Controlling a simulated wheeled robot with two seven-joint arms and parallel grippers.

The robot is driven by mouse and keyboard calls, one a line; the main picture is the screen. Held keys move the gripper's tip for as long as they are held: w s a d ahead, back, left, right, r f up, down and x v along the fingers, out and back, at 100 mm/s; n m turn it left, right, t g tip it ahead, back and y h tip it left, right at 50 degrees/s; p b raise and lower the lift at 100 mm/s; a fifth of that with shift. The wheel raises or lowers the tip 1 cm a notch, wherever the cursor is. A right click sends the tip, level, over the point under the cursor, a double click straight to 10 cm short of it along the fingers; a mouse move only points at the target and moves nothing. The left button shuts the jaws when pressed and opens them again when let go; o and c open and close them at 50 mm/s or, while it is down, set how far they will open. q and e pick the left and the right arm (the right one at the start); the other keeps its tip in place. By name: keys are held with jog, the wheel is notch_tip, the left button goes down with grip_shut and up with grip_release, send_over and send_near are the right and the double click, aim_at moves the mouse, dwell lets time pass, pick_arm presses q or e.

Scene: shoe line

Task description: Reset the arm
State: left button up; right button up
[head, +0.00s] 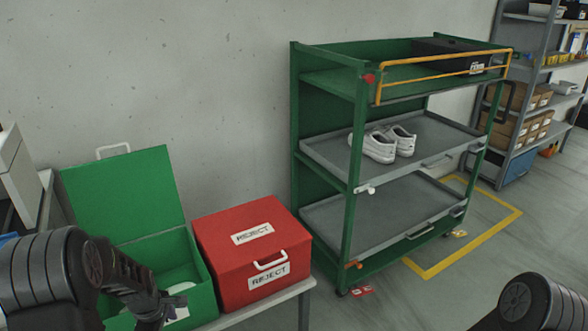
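My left arm comes in at the lower left, and its dark gripper (152,306) is over the front of the open green box (205,290). I cannot tell whether its fingers are open or shut. A whitish item (181,288) shows inside the green box beside the gripper, partly hidden. The box lid (122,195) stands raised at the back. Of my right arm, only a dark rounded link shows at the lower right; its gripper is out of view.
A shut red REJECT box (252,255) stands beside the green box on a grey table (290,291). A green cart (352,180) holds a pair of white shoes (381,146) on its middle tray (440,135). Shelving (520,130) stands far right.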

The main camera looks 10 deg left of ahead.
pick_arm(q)
jog(key=s+d+f+m+t+h, duration=0.1)
jog(key=s+d+f+m, duration=0.1)
jog(key=d+f+m, duration=0.35)
jog(key=s+d+f+m+h, duration=0.1)
jog(key=s+d+f+m, duration=0.2)
jog(key=d+m, duration=0.5)
jog(key=s+d+f+m+g+h+p, duration=0.2)
jog(key=s+d+m, duration=0.1)
jog(key=s+d, duration=1.3)
jog(key=d, duration=0.3)
jog(key=shift+h, duration=0.4)
jog(key=shift+w+m, duration=0.1)
jog(key=shift+m, duration=0.15)
